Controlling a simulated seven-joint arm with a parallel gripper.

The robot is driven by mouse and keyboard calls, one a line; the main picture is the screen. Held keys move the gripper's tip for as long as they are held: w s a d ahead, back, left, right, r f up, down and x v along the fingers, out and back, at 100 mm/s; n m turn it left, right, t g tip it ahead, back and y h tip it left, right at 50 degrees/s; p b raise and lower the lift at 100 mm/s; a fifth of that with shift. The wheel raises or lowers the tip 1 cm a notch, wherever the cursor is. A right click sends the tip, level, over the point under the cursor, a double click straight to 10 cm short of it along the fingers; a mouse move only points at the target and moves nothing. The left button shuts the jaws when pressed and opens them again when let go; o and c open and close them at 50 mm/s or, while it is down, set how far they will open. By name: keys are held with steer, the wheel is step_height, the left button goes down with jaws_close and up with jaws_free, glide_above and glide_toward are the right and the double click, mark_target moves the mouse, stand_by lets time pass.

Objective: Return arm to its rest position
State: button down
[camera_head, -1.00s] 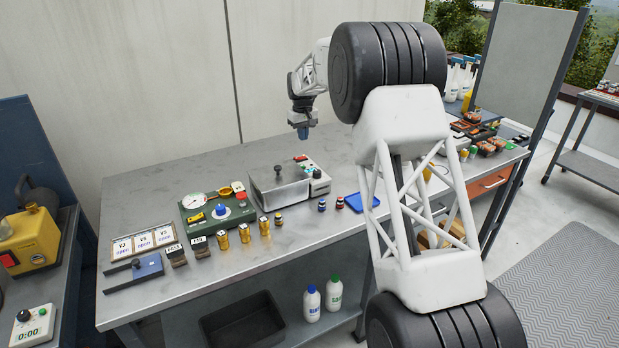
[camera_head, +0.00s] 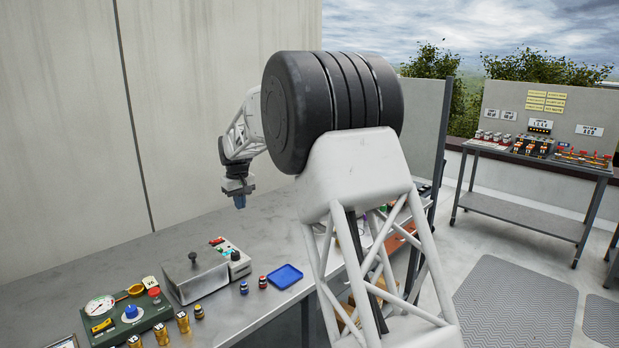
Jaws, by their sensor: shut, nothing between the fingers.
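My gripper (camera_head: 239,201) hangs pointing down at the end of my raised arm, above the back part of the steel bench (camera_head: 60,287). It is shut, with nothing held in it, and it touches nothing. The large black elbow joint and white truss link of my arm fill the middle of the view and hide part of the bench.
A grey wall (camera_head: 60,130) rises behind. A stocked cart (camera_head: 530,215) stands far right.

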steer(key=s+d+r+m, duration=0.1)
steer(key=s+d+r, duration=0.3)
steer(key=s+d, duration=0.5)
steer(key=s+d+r+m+t, duration=0.15)
steer(key=s+d+r, duration=0.25)
steer(key=s+d, duration=0.5)
steer(key=s+d+r+m+g, duration=0.1)
steer(key=s+d+r+m, duration=0.1)
steer(key=s+d+r, duration=0.5)
steer(key=s+d+f+m, duration=0.1)
steer(key=s+d+f, duration=0.2)
steer(key=s, duration=0.9)
steer(key=s+d+f+m+t, duration=0.1)
steer(key=s+d+f, duration=0.3)
steer(key=s+d, duration=0.4)
steer(key=s+d+f+m, duration=0.1)
steer(key=s+d+f, duration=0.3)
steer(key=s, duration=1.2)
steer(key=shift+d+f+t, duration=0.25)
steer(key=shift+d+t, duration=0.1)
steer(key=shift+d, duration=0.4)
steer(key=c, duration=1.8)
jaws_free()
steer(key=shift+m, duration=0.25)
